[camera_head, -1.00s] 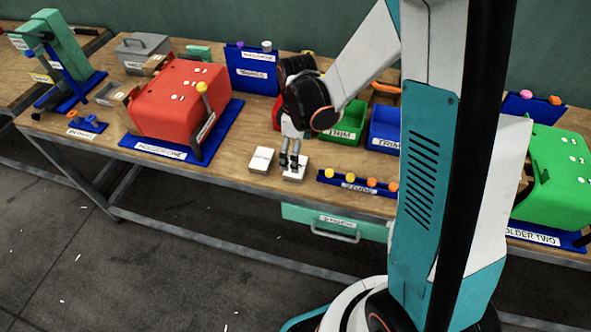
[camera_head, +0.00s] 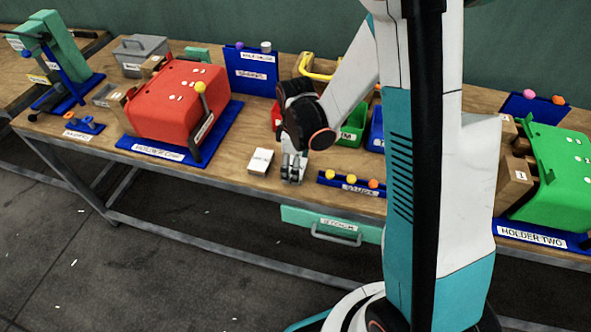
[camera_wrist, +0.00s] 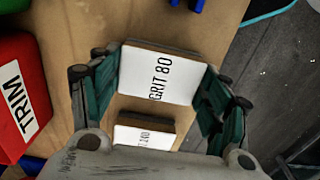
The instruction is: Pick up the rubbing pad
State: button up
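Two pale-topped rubbing pads lie on the wooden workbench. One pad, labelled GRIT 80 (camera_wrist: 163,75), fills the middle of the wrist view between my two fingers. My gripper (camera_head: 292,172) is open and low over the bench around this pad, with a finger on each side; it also shows in the wrist view (camera_wrist: 165,90). I cannot tell whether the fingers touch the pad. In the head view my gripper mostly hides it. The second pad (camera_head: 260,161) lies just to the left, and its label is partly hidden in the wrist view (camera_wrist: 145,136).
A blue stud rack (camera_head: 350,187) stands close to the right of my gripper. A red holder (camera_head: 180,98) on a blue base is to the left. The bench's front edge is near.

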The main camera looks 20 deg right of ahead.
jog(key=shift+c, duration=0.3)
notch_tip(320, 180, up, 20)
jog(key=p, duration=0.5)
jog(key=shift+p, duration=0.4)
